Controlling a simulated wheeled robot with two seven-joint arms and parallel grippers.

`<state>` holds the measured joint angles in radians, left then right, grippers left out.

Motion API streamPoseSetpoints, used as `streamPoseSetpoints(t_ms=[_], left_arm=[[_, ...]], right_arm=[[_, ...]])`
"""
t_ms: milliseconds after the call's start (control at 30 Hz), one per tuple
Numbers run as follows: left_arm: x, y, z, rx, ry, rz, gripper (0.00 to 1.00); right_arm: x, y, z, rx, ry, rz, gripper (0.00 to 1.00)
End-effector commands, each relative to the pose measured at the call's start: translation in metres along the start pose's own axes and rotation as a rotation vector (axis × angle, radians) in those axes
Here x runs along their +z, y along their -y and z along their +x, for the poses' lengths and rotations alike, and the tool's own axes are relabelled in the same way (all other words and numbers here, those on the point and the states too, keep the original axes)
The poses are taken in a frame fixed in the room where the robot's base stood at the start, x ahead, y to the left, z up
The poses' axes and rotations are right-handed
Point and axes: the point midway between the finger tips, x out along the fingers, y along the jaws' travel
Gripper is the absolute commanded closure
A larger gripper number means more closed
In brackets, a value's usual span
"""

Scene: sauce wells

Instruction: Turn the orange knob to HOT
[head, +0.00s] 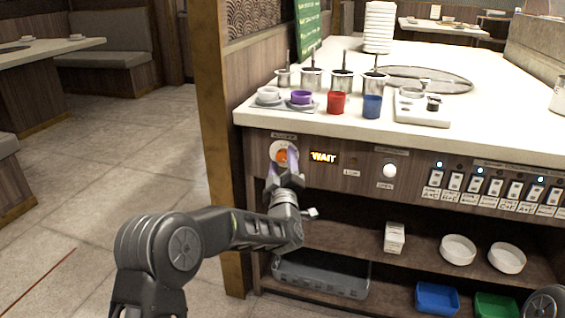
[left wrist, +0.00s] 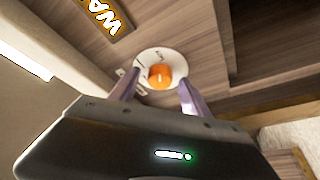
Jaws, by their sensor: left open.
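The orange knob (head: 283,156) sits on a round white dial on the wooden front panel of the counter. A lit WAIT sign (head: 323,157) is just right of it. In the left wrist view the knob (left wrist: 160,76) lies ahead, between and beyond the two purple fingertips. My left gripper (head: 284,160) is open in front of the dial, its fingers one on each side of the knob in the picture. I cannot tell whether they touch it. The dial's lettering is too small to read. My right gripper is not in view.
A white button (head: 390,171) and a row of switches (head: 492,187) are farther right on the panel. Red (head: 337,103) and blue (head: 372,107) cups stand on the counter above. A grey bin (head: 320,276) and white bowls (head: 458,249) are on the shelves below.

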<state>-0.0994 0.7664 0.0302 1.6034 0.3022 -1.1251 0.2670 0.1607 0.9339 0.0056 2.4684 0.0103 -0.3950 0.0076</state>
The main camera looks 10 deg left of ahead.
Motion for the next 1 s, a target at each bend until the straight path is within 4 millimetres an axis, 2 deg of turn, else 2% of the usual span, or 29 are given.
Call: streamPoseSetpoints(t_ms=[167, 400, 533, 667, 1000], left_arm=[[0.000, -0.002, -0.016, 0.000, 0.002, 0.001, 0.45], [-0.001, -0.001, -0.056, 0.000, 0.003, 0.001, 0.45], [0.000, -0.001, -0.071, 0.000, 0.003, 0.001, 0.45], [0.000, 0.000, -0.077, 0.000, 0.001, 0.000, 0.45], [0.003, 0.001, -0.076, -0.004, 0.014, 0.013, 0.45]], right_arm=[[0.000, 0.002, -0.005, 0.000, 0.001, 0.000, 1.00], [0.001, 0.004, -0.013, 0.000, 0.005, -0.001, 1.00], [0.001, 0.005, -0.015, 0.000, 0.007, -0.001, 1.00], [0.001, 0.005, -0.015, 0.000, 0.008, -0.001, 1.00], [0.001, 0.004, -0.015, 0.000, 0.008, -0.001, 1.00]])
